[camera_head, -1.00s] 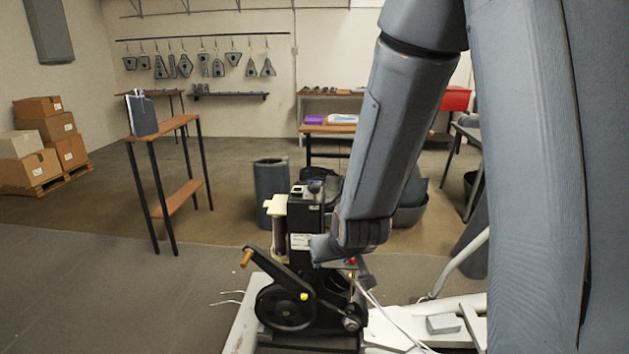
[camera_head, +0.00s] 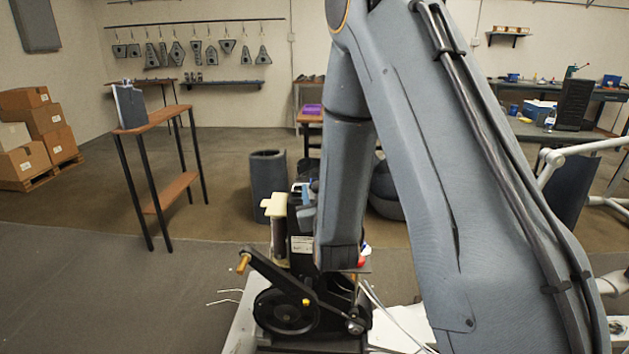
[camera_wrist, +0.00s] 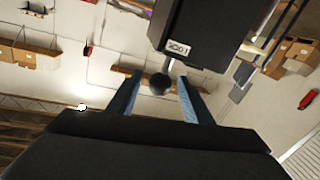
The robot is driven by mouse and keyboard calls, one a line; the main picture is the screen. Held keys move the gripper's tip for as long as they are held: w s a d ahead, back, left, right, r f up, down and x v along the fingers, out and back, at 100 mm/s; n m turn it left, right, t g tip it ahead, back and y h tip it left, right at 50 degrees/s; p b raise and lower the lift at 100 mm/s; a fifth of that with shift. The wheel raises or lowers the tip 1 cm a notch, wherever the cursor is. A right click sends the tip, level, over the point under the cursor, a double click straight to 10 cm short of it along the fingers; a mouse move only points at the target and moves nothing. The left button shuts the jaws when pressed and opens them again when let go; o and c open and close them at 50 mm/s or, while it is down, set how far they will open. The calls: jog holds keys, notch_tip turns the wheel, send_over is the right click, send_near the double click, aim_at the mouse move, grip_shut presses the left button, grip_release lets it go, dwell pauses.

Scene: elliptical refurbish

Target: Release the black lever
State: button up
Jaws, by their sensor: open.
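A black machine (camera_head: 300,241) with a crank arm (camera_head: 285,273) and flywheel stands on a white frame in the head view. In the wrist view a round black knob (camera_wrist: 159,85), which looks like the end of the black lever, sits between the two blue-grey fingers of my gripper (camera_wrist: 159,79). The fingers are apart, with a visible gap on each side of the knob. A black box part (camera_wrist: 212,32) with a white label is just above and right of the knob. In the head view blue finger parts (camera_head: 301,188) show near the machine's top; my arm hides the rest.
White cables (camera_head: 385,318) run at the machine's right. A tall narrow table (camera_head: 172,118) stands to the left, and a dark bin (camera_head: 268,176) behind the machine. Boxes (camera_head: 36,130) are stacked at far left.

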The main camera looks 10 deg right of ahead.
jog(key=shift+w+d+p, duration=0.15)
jog(key=shift+w+p, duration=0.05)
jog(key=shift+w, duration=1.05)
jog(key=shift+w+d+p, duration=0.1)
jog(key=shift+w+p, duration=0.1)
jog(key=shift+w, duration=1)
